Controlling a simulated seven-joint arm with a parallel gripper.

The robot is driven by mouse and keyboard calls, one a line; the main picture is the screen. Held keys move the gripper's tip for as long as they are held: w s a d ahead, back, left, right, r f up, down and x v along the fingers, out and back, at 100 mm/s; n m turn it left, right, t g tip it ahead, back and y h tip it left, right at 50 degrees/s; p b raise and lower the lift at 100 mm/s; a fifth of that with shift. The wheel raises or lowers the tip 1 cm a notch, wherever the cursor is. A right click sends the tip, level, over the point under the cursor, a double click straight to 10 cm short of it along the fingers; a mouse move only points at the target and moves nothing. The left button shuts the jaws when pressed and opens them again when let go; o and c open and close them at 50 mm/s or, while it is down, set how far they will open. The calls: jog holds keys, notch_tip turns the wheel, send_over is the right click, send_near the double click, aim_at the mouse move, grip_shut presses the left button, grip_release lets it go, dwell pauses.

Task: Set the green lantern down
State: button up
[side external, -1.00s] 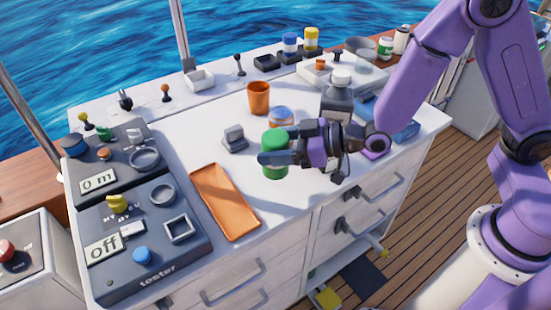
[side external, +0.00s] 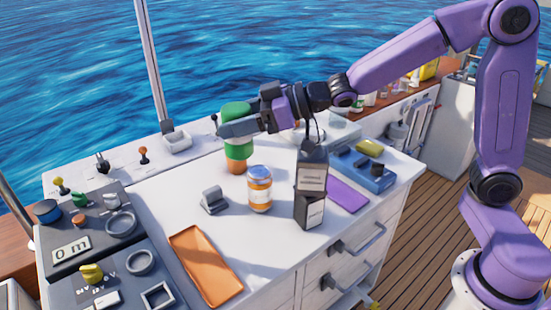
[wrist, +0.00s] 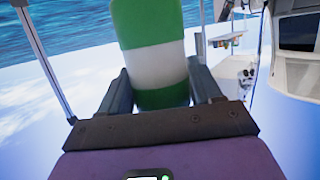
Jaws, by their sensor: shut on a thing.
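The green lantern is a green cylinder with a pale middle band. In the side view its green top (side external: 236,109) shows above my gripper (side external: 236,129) and more green below. My gripper is shut on it around the middle, and the lantern looks upright in the air above the white counter (side external: 280,245). In the wrist view the lantern (wrist: 155,62) stands between the two fingers of my gripper (wrist: 160,92), leaning slightly in the picture. The orange cup (side external: 236,167) shows just under the lantern in the side view; I cannot tell whether they touch.
A jar with an orange band (side external: 260,190), a dark bottle (side external: 311,185) and a grey block (side external: 213,200) stand on the counter. An orange tray (side external: 205,268) lies at the front, beside the dark tester panels (side external: 95,245). Bare counter lies left of the grey block.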

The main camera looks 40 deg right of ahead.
jog(key=shift+n+g, duration=0.3)
jog(key=r, duration=0.1)
jog(key=w+d+r, duration=0.1)
jog(key=r, duration=0.1)
jog(key=d+r, duration=0.1)
jog(key=r, duration=0.1)
jog(key=shift+w, duration=0.3)
jog(key=w+d+r, duration=0.2)
jog(key=d+r, duration=0.1)
jog(key=w+d+f+m+t+h, duration=0.2)
jog(key=d+f+m+t+h, duration=0.1)
jog(key=d+f, duration=0.65)
jog(key=w+d+f+m+t+h, duration=0.2)
jog(key=d+f+m+h, duration=0.1)
jog(key=d+f, duration=0.7)
jog(key=shift+w+d+f, duration=0.35)
jog(key=shift+w+f, duration=1.6)
jog(key=shift+w, duration=0.4)
jog(key=shift+w+d+f, duration=0.3)
jog(key=shift+w+f, duration=1.65)
jog(key=shift+w, duration=0.35)
jog(key=shift+w+d+f, duration=0.35)
jog(key=shift+w+f, duration=1.6)
jog(key=shift+w, duration=0.4)
jog(key=shift+f, duration=0.2)
